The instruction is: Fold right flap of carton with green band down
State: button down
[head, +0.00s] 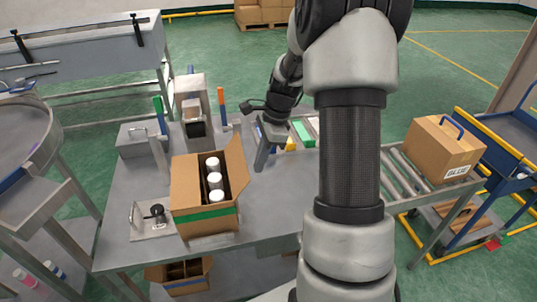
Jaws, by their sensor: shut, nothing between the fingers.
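The open brown carton with a green band (207,222) stands on the grey table. My gripper (261,165) is shut and empty, pointing down just right of the right flap. A narrow gap shows between my fingers and the flap in this view. My arm crosses the right part of the picture and hides some of the table.
A small lever fixture (155,218) stands left of the carton, with grey machines (192,110) behind it. Bare tabletop (275,205) lies right of the carton.

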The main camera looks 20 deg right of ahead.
jog(key=shift+w+a+r, duration=0.1)
jog(key=shift+a+r, duration=0.5)
jog(key=shift+a, duration=0.25)
